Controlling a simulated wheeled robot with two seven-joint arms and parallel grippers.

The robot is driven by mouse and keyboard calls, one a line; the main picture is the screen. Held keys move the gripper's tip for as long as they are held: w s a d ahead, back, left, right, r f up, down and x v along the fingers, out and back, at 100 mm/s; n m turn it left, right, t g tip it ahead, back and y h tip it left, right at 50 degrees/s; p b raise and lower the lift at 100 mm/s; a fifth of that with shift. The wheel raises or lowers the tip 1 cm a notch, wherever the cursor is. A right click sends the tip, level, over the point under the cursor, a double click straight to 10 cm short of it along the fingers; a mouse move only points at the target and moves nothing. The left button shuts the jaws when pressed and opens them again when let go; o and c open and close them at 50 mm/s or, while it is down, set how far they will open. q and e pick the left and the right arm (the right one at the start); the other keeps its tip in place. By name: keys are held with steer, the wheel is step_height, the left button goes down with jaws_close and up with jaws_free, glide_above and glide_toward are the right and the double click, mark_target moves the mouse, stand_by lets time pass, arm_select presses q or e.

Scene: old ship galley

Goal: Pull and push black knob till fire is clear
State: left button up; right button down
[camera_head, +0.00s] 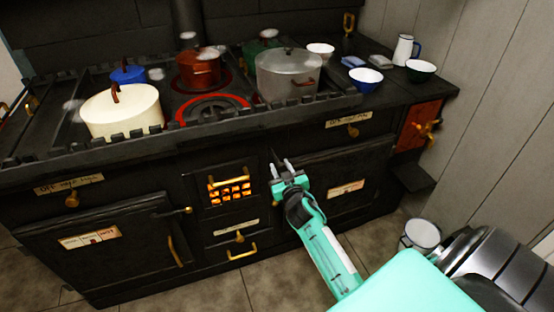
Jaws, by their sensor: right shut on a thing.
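The black stove (135,265) fills the middle of the camera_head view. Its small fire window (230,190) shows orange glow behind a grate, with a brass handle above it. My right gripper (281,168) is at the stove front, just right of the fire window and beside the right oven door (340,185). Its two fingers point at the stove and are shut on the black knob, which is too dark against the black front to make out clearly. My left gripper is not in view.
A cream pot (122,112), a red pot (199,72) and a grey pot (288,75) stand on the railed stove top. Bowls (366,78) and a white jug (403,50) stand at right. A pale cup-like thing (422,235) is low at right. Tiled floor lies in front.

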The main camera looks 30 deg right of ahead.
steer(key=shift+s+a, duration=0.1)
steer(key=shift+s, duration=0.2)
steer(key=c, duration=1)
jaws_free()
steer(key=shift+s, duration=0.1)
steer(key=v, duration=1.3)
steer(key=shift+s+a, duration=0.1)
steer(key=shift+s, duration=0.2)
